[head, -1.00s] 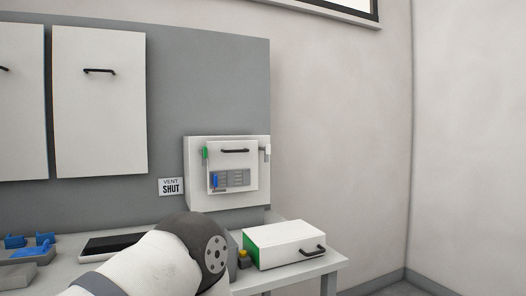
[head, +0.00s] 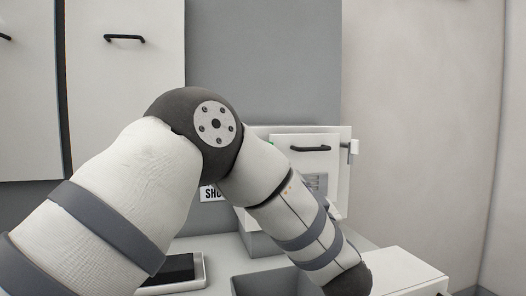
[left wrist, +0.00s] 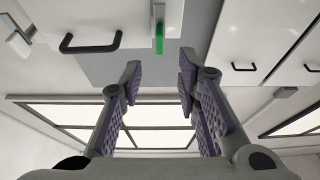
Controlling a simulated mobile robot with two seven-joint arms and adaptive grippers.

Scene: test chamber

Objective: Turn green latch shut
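The green latch (left wrist: 159,38) shows in the left wrist view as a short upright bar at the top, beside the white door panel with a black handle (left wrist: 90,45). The left gripper is not visible in the head view. My right gripper is in neither view.
A pale second latch (head: 353,147) sits at the box's right edge. White cupboards with black handles (head: 124,38) are at left. A dark tablet-like panel (head: 175,272) and a white drawer unit (head: 390,270) are below. Wall at right is bare.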

